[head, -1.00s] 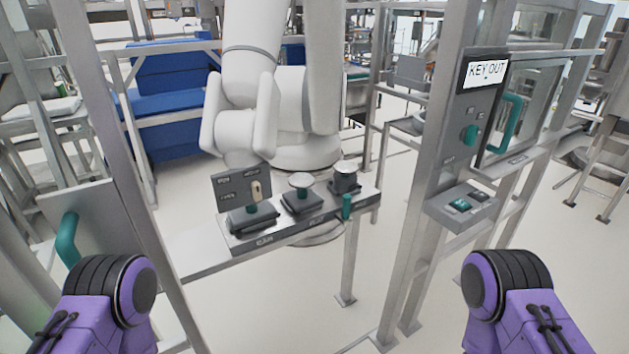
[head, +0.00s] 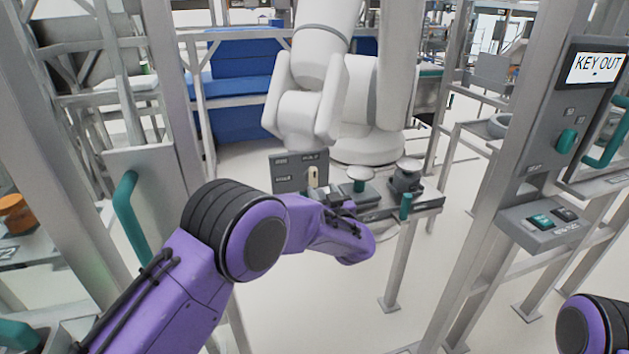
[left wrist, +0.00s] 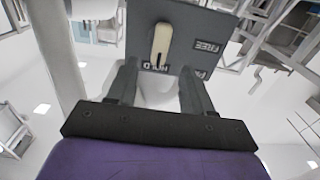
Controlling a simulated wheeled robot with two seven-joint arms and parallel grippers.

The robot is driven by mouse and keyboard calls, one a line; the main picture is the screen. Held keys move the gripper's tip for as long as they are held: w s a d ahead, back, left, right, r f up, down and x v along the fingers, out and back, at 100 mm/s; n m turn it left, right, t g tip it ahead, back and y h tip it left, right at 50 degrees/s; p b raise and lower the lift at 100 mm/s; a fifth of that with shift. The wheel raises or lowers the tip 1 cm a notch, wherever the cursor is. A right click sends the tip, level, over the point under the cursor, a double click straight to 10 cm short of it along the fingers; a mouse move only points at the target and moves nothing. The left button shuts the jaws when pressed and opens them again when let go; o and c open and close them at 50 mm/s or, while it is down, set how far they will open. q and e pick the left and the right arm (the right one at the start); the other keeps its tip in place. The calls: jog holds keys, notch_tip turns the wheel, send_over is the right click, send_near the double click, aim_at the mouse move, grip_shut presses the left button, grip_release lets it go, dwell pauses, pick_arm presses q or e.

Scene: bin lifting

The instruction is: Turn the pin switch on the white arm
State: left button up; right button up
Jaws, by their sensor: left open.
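My left gripper (head: 338,197) is just in front of the panel, partly hidden by my own wrist. In the left wrist view its two fingers (left wrist: 158,78) are apart and the lever shows between and beyond their tips. Contact with it cannot be told. My right gripper is out of view.
A grey shelf (head: 432,204) holds a mushroom knob (head: 359,174), a round dark knob (head: 407,178) and a green peg (head: 405,206). A KEY OUT post (head: 530,165) stands to the right. A panel with a green handle (head: 130,215) is at left. Open floor lies below.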

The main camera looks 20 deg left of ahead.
aim_at(315, 179)
pick_arm(q)
jog(key=p+x, duration=0.1)
jog(key=x, duration=0.6)
jog(key=shift+w+a+f, duration=0.1)
jog(key=shift+a, duration=0.05)
grip_shut()
